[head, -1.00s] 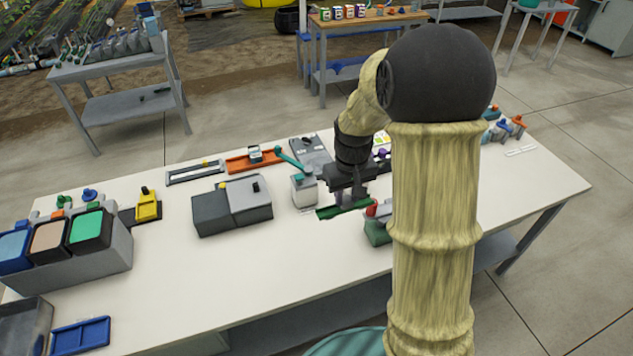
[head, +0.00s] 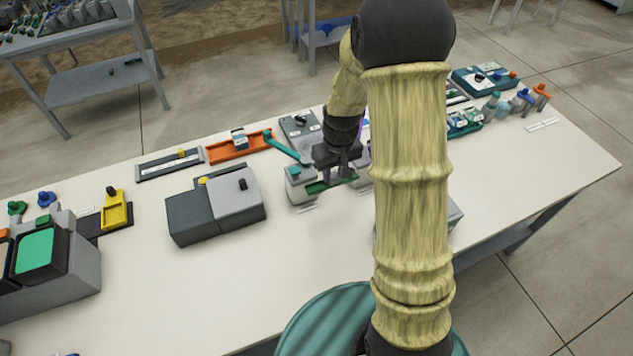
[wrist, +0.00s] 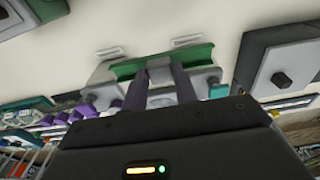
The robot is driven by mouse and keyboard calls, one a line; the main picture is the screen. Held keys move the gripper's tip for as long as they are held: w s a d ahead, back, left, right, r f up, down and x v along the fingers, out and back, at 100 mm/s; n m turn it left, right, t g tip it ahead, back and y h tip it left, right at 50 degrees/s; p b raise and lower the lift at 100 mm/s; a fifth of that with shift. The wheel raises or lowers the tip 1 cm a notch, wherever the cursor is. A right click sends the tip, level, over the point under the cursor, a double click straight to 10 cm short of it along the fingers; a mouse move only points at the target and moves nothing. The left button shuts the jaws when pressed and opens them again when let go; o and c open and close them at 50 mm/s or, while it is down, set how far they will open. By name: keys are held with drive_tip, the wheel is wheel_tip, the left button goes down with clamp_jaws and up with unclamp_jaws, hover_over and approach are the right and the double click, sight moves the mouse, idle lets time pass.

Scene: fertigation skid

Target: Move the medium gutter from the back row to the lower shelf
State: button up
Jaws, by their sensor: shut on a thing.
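A green gutter (head: 330,184), a short channel piece, is at the middle of the white bench. My gripper (head: 338,170) is shut on it from above. In the wrist view the gutter (wrist: 190,56) lies crosswise at the tips of my two fingers. Its ends overlap two light grey blocks (head: 299,188), one at each side. I cannot tell whether it rests on them or hangs just above. The size of the gutter against others cannot be judged. A shelf (head: 520,242) shows under the bench at the right.
A grey two-part box (head: 215,205) stands left of the gutter. An orange channel (head: 232,150) and a teal lever (head: 285,146) are behind. Small bottles (head: 505,105) stand at the right. The front of the bench top (head: 270,285) is clear. My arm hides part of the bench.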

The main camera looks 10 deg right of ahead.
sight(333, 183)
drive_tip(key=shift+f, duration=0.15)
drive_tip(key=shift+f, duration=2.9)
drive_tip(key=shift+f, duration=0.1)
drive_tip(key=shift+f+p, duration=0.45)
drive_tip(key=shift+f, duration=1.55)
drive_tip(key=shift+f, duration=0.2)
drive_tip(key=o, duration=1)
drive_tip(key=shift+r, duration=0.15)
